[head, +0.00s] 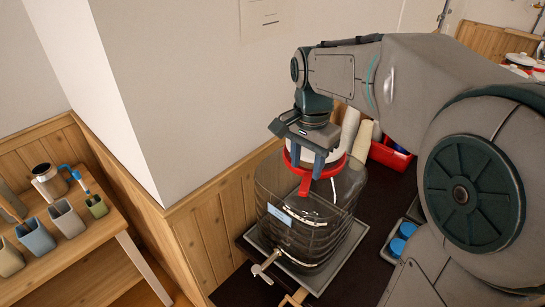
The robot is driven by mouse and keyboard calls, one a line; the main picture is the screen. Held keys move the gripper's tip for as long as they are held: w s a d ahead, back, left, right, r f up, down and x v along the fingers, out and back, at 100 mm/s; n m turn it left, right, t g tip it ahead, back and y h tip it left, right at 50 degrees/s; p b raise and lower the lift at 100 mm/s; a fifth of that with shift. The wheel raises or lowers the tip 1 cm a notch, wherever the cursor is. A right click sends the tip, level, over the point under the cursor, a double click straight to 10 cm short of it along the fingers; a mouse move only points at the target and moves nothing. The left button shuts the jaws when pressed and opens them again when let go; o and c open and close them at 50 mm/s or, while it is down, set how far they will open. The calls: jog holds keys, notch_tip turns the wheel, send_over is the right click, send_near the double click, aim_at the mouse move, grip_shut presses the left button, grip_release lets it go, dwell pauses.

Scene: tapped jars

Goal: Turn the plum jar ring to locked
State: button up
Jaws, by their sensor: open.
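A large clear ribbed jar (300,226) stands on a grey tray (305,279) on the dark counter. It has a light blue label (280,214) whose text is too small to read, and a metal tap (266,264) low at its front. A red ring (304,185) with a tab pointing down to the front sits around its neck, below a white lid (334,157). I cannot tell whether it stands at locked. My gripper (309,160) is over the lid, pointing down, open, with its fingers close to the ring. Contact is unclear. The gripper hides part of the lid.
A wall stands close on the left and behind the jar. A red crate (390,155) and pale rolls (361,142) are behind it. Blue-topped items (398,246) sit to its right, beside my arm. A wooden table (75,250) with several cups is far left.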

aim_at(304, 188)
jog(key=shift+f+b, duration=2.75)
jog(key=shift+f, duration=1.1)
jog(key=shift+f, duration=0.1)
jog(key=shift+w+a+p, duration=0.15)
jog(key=shift+w+a, duration=0.15)
jog(key=shift+a, duration=0.3)
jog(key=shift+w+a+p, duration=0.15)
jog(key=shift+w+a, duration=0.1)
jog(key=shift+a, duration=0.3)
jog(key=shift+w+a+p, duration=0.8)
jog(key=shift+w+a, duration=0.85)
jog(key=shift+a, duration=0.3)
jog(key=shift+w+a+p, duration=0.35)
jog(key=shift+w, duration=0.3)
jog(key=shift+w+a+p, duration=0.35)
jog(key=shift+w, duration=0.35)
jog(key=shift+w+a+p, duration=0.35)
jog(key=shift+w, duration=0.3)
jog(key=o, duration=0.3)
jog(key=shift+o, duration=0.2)
